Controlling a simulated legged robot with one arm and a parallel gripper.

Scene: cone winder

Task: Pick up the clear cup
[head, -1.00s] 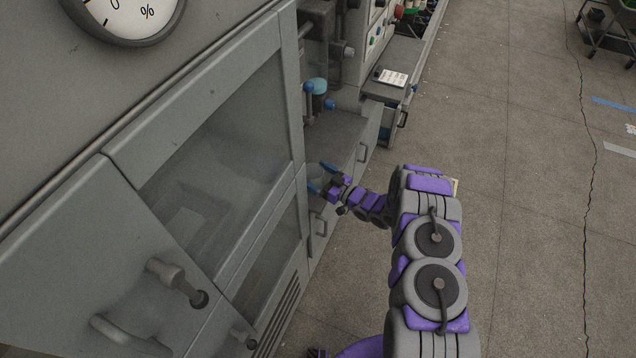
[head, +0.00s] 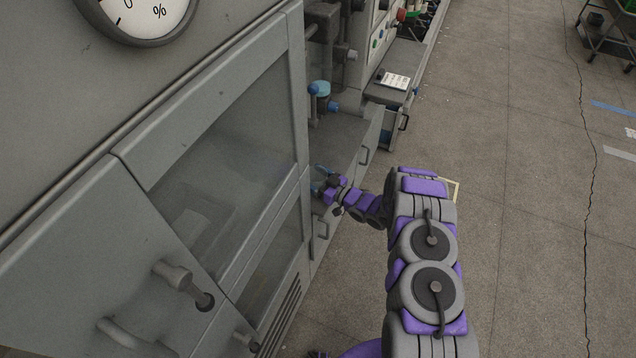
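My gripper (head: 320,180) is small in the head view, at the end of my purple and grey arm, just above the grey work surface beside the glazed cabinet. Its blue fingertips point left, toward the recess next to the cabinet edge, and a gap shows between them. I cannot make out the clear cup for certain. A faint, see-through shape seems to be at the fingertips, but it is too small and dim to tell whether the fingers touch it or hold it.
The grey cabinet with a glass door (head: 225,150) fills the left side. A blue-topped fitting (head: 320,88) rises behind my gripper.

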